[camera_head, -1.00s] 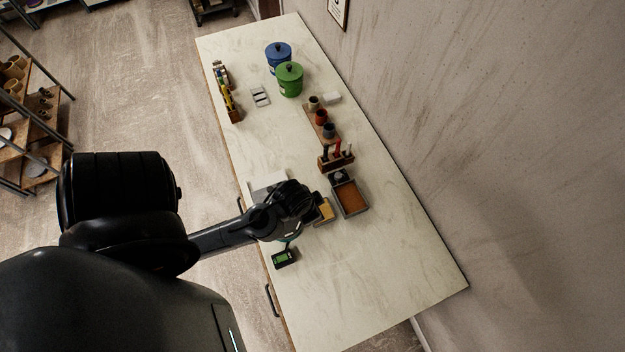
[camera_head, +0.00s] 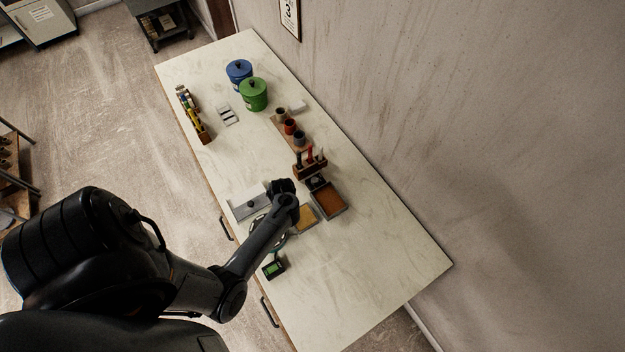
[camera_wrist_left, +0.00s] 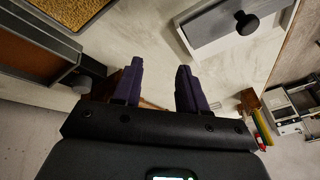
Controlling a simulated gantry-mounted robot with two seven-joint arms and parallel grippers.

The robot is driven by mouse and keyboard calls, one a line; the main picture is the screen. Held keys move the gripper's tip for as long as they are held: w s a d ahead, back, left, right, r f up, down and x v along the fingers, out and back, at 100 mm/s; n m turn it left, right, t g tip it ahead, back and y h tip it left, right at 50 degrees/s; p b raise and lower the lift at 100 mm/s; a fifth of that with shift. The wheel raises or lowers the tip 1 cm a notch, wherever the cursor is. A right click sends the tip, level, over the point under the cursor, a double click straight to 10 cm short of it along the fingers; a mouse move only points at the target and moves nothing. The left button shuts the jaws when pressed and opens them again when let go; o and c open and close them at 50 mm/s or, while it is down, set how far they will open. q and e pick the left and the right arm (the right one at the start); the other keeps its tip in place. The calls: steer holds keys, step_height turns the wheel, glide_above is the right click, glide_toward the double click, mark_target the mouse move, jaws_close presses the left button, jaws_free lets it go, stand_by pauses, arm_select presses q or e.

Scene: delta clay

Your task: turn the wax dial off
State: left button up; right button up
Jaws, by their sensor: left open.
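The brown wax pan (camera_head: 328,198) sits in a grey tray on the counter. A dark round knob (camera_head: 317,183), which looks like the wax dial, is at its far end, beside the tool block. In the left wrist view the wax pan (camera_wrist_left: 28,66) is at the left edge, with a dark grey knob (camera_wrist_left: 92,68) on its side. My left gripper (camera_wrist_left: 159,68) is open and empty, its two dark fingers apart over the counter. The knob lies left of the fingers, not between them. The dial's setting cannot be read. My right gripper is not in view.
A grey box (camera_head: 242,209) with a black knob stands left of my gripper. A yellowish pad (camera_head: 304,219) lies beside the wax pan. A tool block (camera_head: 310,168), cups (camera_head: 290,127) and lidded canisters (camera_head: 253,95) stand farther back. The near right counter is clear.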

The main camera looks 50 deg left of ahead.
arm_select(q)
steer(key=w+d+r+n+h, duration=0.1)
steer(key=w+d+r, duration=0.15)
steer(key=w, duration=0.45)
steer(key=t, duration=0.2)
glide_toward(315, 179)
steer(key=b+x, duration=0.7)
steer(key=b, duration=0.2)
steer(key=shift+s+d+f+b, duration=0.1)
steer(key=shift+f+b, duration=0.05)
steer(key=shift+b, duration=0.15)
steer(key=shift+w+a+f+b, duration=0.25)
steer(key=shift+f+b, duration=0.3)
steer(key=shift+b, duration=0.1)
